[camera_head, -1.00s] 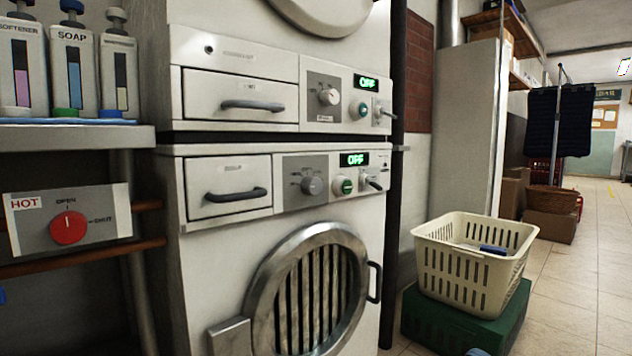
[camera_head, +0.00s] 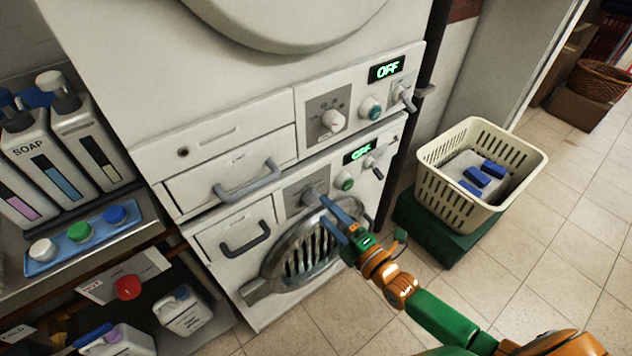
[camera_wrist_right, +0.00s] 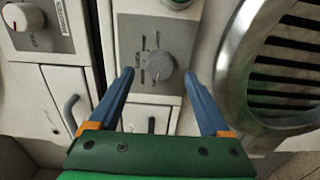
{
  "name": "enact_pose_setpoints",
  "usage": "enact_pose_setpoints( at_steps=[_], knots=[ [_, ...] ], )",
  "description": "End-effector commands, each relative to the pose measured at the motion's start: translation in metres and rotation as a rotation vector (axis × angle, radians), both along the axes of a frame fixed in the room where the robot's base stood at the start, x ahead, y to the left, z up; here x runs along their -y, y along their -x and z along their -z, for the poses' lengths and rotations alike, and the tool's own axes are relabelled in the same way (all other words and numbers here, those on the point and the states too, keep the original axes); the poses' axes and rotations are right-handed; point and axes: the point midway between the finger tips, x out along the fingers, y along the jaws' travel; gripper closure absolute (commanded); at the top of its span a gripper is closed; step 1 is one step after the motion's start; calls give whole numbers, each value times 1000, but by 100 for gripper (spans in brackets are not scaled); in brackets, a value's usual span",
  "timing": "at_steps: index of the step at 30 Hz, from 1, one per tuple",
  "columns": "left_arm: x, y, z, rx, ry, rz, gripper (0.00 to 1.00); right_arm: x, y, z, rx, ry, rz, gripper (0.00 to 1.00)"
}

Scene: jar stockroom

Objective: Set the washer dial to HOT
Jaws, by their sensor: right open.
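The lower machine (camera_head: 222,262) has a grey dial (camera_head: 311,196) on a grey plate, below the upper machine's white dial (camera_head: 333,120). I cannot tell from labels which machine is the washer. My right gripper (camera_head: 324,209) is open in front of the lower panel, fingers towards the grey dial. In the right wrist view, the grey dial (camera_wrist_right: 160,66) shows between and just beyond the open fingertips (camera_wrist_right: 159,76), with no clear contact. Marks ring its left and top; they are too small to read. My left gripper is out of view.
Both displays (camera_head: 386,69) read OFF. A round grilled door (camera_head: 272,262) sits below the dial. A cream basket (camera_head: 462,196) stands on a green box (camera_head: 432,237) at right. Soap bottles (camera_head: 47,160) and a red valve knob (camera_head: 128,288) are at left.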

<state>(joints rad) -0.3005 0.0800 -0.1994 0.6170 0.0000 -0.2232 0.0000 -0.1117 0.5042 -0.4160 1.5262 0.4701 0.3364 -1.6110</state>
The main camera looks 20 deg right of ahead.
Motion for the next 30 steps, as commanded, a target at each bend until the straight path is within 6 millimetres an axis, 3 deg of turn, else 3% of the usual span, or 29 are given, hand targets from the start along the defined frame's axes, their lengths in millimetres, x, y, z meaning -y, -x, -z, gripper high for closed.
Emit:
enact_pose_setpoints(
  at_steps=[6, 15, 24, 30],
  knots=[
    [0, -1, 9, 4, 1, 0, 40, -13, -35, 2, 4, -4, 0, 19],
    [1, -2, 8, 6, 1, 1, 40, -15, -40, 0, 3, -4, -1, 21],
    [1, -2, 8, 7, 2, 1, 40, -15, -39, 0, 3, -4, -1, 100],
    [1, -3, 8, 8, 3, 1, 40, -15, -39, 0, -2, -17, -1, 100]
  ],
)
